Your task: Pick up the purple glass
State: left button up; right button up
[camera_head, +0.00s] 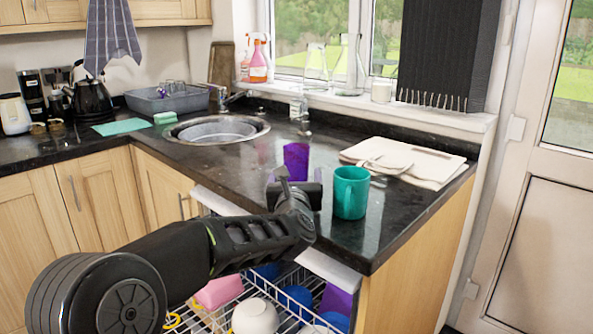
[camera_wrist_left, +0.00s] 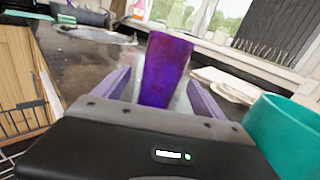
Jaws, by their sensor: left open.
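The purple glass (camera_head: 296,158) stands upright on the black granite counter, just beyond my left gripper (camera_head: 292,180) in the head view. In the left wrist view the purple glass (camera_wrist_left: 166,70) shows between the two open fingers of my left gripper (camera_wrist_left: 160,88). The fingers flank it, and I cannot tell whether either one touches it. The lower part of the glass is hidden behind the gripper body in both views. My right gripper is not in view.
A teal mug (camera_head: 351,192) stands close to the right of my left gripper. Folded white cloths (camera_head: 405,160) lie behind it. The round sink (camera_head: 217,130) is at the back left. Below the counter edge, an open dishwasher rack (camera_head: 205,320) holds several dishes.

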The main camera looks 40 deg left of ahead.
aim_at(297, 165)
pick_arm(q)
jog(key=shift+w+a, duration=0.25)
jog(key=shift+w, duration=0.05)
jog(key=shift+w, duration=0.1)
jog(key=p+x, duration=0.1)
jog(key=x, duration=0.4)
jog(key=shift+r, duration=0.1)
jog(key=shift+c, duration=0.5)
jog(key=c, duration=1.5)
jog(key=shift+c, duration=0.2)
notch_tip(297, 165, up, 10)
jog(key=p, duration=0.2)
jog(key=shift+p, duration=0.4)
